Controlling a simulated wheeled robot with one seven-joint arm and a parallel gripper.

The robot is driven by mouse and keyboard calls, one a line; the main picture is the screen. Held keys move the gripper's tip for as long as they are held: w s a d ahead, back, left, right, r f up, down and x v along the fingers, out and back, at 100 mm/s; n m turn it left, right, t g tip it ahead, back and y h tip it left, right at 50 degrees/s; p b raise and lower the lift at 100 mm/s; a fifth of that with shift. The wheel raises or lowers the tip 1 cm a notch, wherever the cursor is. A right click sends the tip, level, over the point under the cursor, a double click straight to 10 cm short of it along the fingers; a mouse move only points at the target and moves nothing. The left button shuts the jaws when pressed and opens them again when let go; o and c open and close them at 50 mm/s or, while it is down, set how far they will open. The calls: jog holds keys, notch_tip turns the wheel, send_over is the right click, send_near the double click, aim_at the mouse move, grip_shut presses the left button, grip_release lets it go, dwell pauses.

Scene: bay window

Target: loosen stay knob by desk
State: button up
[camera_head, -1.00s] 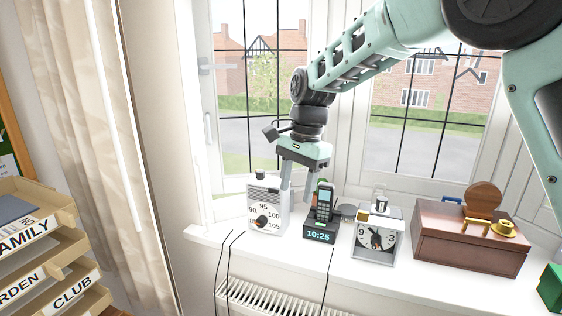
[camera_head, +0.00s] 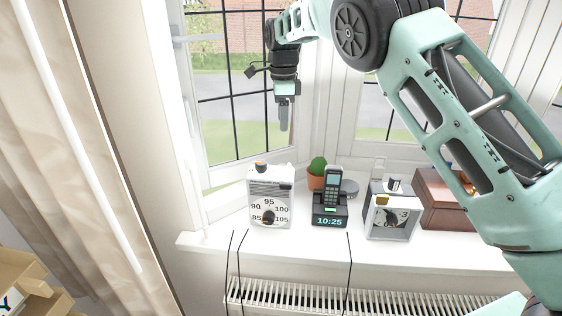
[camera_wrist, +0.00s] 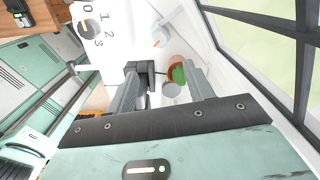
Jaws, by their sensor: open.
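My gripper (camera_head: 284,118) points down in front of the left window pane (camera_head: 235,110), above and behind the white radio (camera_head: 270,195). It is apart from the sill (camera_head: 215,238). In the wrist view my gripper (camera_wrist: 160,74) has its fingers spread, with nothing held between them. Past them show a cactus pot (camera_wrist: 175,68) and a black blocky thing. A pale bar (camera_wrist: 165,20) with a small end piece shows near the top of the wrist view; I cannot tell whether it belongs to a window stay. I cannot pick out the stay knob or a desk for certain.
On the sill stand a phone in its dock (camera_head: 330,200), a cactus (camera_head: 317,173), a grey-faced box with a dial (camera_head: 391,212) and a brown box (camera_head: 440,205). Dark cables hang over the radiator (camera_head: 290,294). A curtain (camera_head: 60,130) and wooden trays (camera_head: 25,280) are at left.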

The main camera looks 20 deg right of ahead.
notch_tip(320, 180, down, 16)
jog(key=p, duration=0.4)
jog(key=shift+r, duration=0.25)
jog(key=c, duration=1)
